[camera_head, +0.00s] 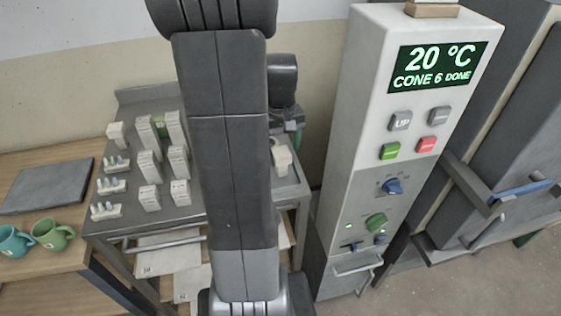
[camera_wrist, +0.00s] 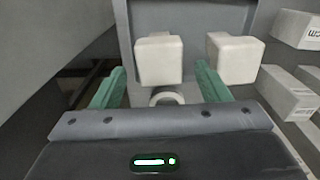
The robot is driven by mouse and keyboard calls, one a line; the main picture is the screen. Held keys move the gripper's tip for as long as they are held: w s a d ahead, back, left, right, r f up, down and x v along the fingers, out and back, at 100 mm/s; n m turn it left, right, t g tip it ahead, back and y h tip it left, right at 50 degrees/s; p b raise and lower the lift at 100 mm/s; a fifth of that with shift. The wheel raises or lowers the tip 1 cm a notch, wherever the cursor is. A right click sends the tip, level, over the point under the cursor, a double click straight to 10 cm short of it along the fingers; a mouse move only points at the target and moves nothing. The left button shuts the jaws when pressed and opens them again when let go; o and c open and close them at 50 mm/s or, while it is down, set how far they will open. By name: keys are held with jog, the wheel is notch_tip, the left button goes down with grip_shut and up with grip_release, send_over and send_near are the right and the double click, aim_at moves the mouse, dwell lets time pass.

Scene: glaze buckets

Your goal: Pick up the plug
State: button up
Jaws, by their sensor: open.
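My gripper (camera_wrist: 160,68) is open, with one green finger at each side in the wrist view. A pale block (camera_wrist: 159,60), which looks like the plug, shows between the fingertips, apart from them. A pale ring (camera_wrist: 167,98) shows just below it, partly hidden by my gripper. A second pale block (camera_wrist: 232,57) stands just right of the right finger. In the head view my gripper (camera_head: 294,138) is partly behind my arm, above the right part of the metal cart. A pale piece (camera_head: 282,158) lies there below the fingers; I cannot tell which block it is.
The metal cart (camera_head: 190,222) holds several pale labelled blocks (camera_head: 149,165) and small pronged pieces (camera_head: 113,186) left of my arm. A tall control box (camera_head: 352,140) stands close on the right. Teal (camera_head: 12,241) and green (camera_head: 52,235) mugs sit on the wooden table at left.

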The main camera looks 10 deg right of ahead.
aim_at(281, 152)
jog(key=f, duration=0.1)
jog(key=s+f, duration=0.1)
jog(key=f, duration=0.1)
jog(key=shift+f, duration=0.25)
jog(key=shift+w+f, duration=0.1)
jog(key=shift+f, duration=0.2)
jog(key=shift+c, duration=0.2)
jog(key=c, duration=1.1)
jog(key=shift+o, duration=0.2)
jog(key=shift+r, duration=0.1)
